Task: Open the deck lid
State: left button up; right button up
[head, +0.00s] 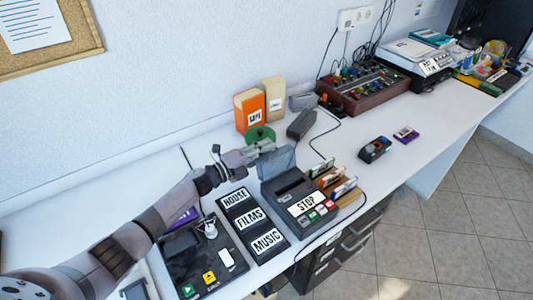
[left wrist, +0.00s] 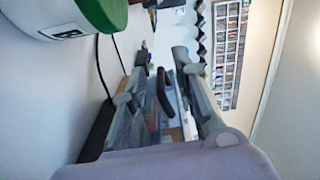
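The deck (head: 290,190) is a dark grey box with a STOP label and several coloured buttons, standing on the white counter in the head view. A grey panel, which looks like its lid (head: 281,163), stands tilted up at its back edge. My left gripper (head: 268,147) is just behind and above this panel; I cannot tell whether it touches it. In the left wrist view the fingers of my left gripper (left wrist: 155,85) are spread apart, with blurred grey and dark shapes showing between and beyond them. My right gripper is in neither view.
A green round thing (head: 261,132) is close behind the gripper, by an orange box (head: 249,110). Label plates HOUSE, FILMS and MUSIC (head: 252,220) and a black panel with buttons (head: 205,265) lie left of the deck. Upright cases (head: 342,187) stand right of it.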

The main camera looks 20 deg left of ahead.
pick_arm(q)
jog(key=shift+w+d, duration=0.15)
jog(key=shift+d, duration=0.05)
jog(key=c, duration=0.5)
jog(key=shift+f, duration=0.1)
grip_shut()
